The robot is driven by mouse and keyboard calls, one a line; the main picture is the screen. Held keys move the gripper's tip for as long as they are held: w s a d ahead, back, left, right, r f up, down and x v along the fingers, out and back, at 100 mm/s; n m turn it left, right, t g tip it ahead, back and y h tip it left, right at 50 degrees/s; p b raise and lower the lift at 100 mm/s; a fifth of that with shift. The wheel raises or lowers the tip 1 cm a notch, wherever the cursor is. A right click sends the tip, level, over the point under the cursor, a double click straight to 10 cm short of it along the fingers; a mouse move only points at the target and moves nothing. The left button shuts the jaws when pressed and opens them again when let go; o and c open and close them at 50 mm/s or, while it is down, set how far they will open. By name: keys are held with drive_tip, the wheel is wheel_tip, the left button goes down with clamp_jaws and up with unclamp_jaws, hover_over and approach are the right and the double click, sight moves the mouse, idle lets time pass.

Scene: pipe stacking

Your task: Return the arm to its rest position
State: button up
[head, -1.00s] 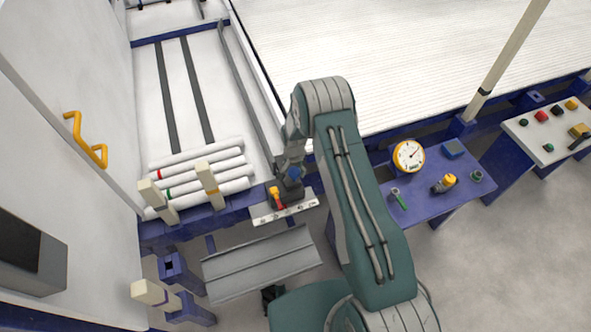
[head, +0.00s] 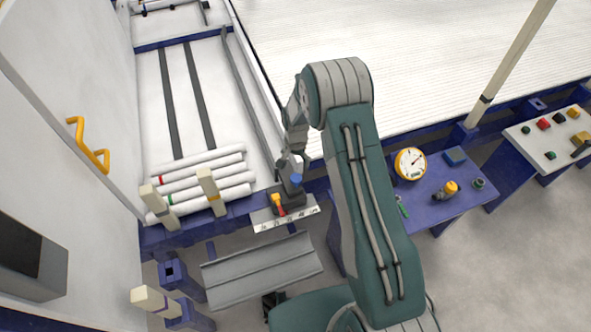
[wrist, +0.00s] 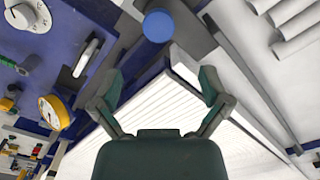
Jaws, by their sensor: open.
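My teal arm (head: 365,190) reaches forward over the machine's front. My gripper (wrist: 160,86) is open and empty, its two fingers spread wide in the wrist view. A blue round knob (wrist: 158,27) lies beyond the fingertips, apart from them. The same knob (head: 296,178) shows in the head view on a dark control block just below the wrist end of my arm. The fingers are too small to make out clearly in the head view.
Several white pipes (head: 205,178), one red-banded and one green-banded, lie stacked behind cream posts (head: 211,190). A red and yellow lever (head: 278,203) stands beside the knob. A gauge (head: 410,163) stands on the blue table (head: 430,212) at right. A grey tray (head: 262,270) is below.

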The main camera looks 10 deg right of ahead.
drive_tip(key=shift+r, duration=1.15)
drive_tip(key=s+d+r+n+t, duration=0.1)
drive_tip(key=s+r, duration=0.2)
drive_tip(key=r, duration=0.6)
drive_tip(key=s+d+r+n+t, duration=0.1)
drive_tip(key=s+r, duration=0.3)
drive_tip(key=r, duration=0.5)
drive_tip(key=s+d+r+n+t, duration=0.1)
drive_tip(key=s+r, duration=0.2)
drive_tip(key=r, duration=0.6)
drive_tip(key=s+d+r+n+t, duration=0.1)
drive_tip(key=s+r, duration=0.3)
drive_tip(key=s, duration=0.7)
drive_tip(key=s+d+r+n+t, duration=0.1)
drive_tip(key=s+r, duration=0.4)
drive_tip(key=s, duration=0.6)
drive_tip(key=shift+r+n+t, duration=0.15)
drive_tip(key=shift+n+t, duration=0.15)
drive_tip(key=shift+n, duration=0.6)
